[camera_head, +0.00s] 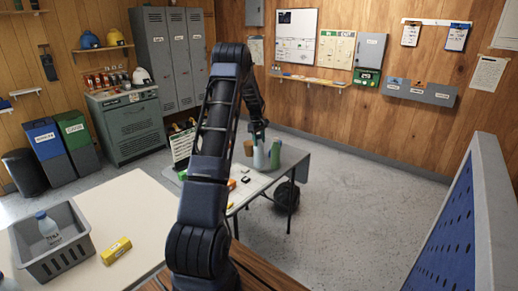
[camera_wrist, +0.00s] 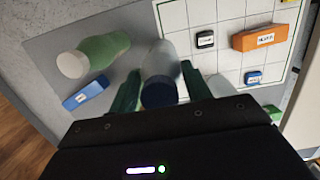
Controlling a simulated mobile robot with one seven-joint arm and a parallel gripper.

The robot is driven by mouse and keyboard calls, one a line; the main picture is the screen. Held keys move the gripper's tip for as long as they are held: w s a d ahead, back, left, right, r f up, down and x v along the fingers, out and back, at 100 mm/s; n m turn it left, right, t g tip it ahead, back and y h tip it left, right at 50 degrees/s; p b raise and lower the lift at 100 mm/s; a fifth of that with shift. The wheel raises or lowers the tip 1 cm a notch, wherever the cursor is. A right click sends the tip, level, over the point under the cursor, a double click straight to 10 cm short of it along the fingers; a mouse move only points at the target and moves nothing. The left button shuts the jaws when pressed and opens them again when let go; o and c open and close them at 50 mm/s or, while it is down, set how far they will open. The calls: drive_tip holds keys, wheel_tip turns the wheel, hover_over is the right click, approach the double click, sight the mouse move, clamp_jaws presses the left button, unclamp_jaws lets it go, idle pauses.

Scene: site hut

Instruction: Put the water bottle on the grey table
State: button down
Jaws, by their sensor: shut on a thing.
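My gripper (camera_head: 259,138) is over the grey table (camera_head: 294,160) in the head view. It is shut on a clear water bottle (camera_head: 260,157). In the wrist view the bottle's dark blue cap (camera_wrist: 159,93) faces the camera between the two green fingers. The bottle looks upright, with its base at or just above the table top; I cannot tell if it touches. A green bottle with a pale cap (camera_wrist: 98,54) stands close beside it, also seen in the head view (camera_head: 275,153).
On the grey table are a white grid sheet (camera_wrist: 232,15), an orange block (camera_wrist: 260,37), a blue block (camera_wrist: 87,92) and small dark-topped pieces. A grey crate (camera_head: 62,262) holding another bottle (camera_head: 48,228) and a yellow box (camera_head: 116,250) are on the pale table at left.

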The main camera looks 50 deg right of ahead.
sight(259, 147)
drive_tip(key=shift+f, duration=2.35)
drive_tip(key=c, duration=0.7)
unclamp_jaws()
drive_tip(key=shift+o, duration=0.2)
drive_tip(key=r, duration=0.4)
drive_tip(key=w+r, duration=0.1)
drive_tip(key=r, duration=0.7)
drive_tip(key=shift+w, duration=0.4)
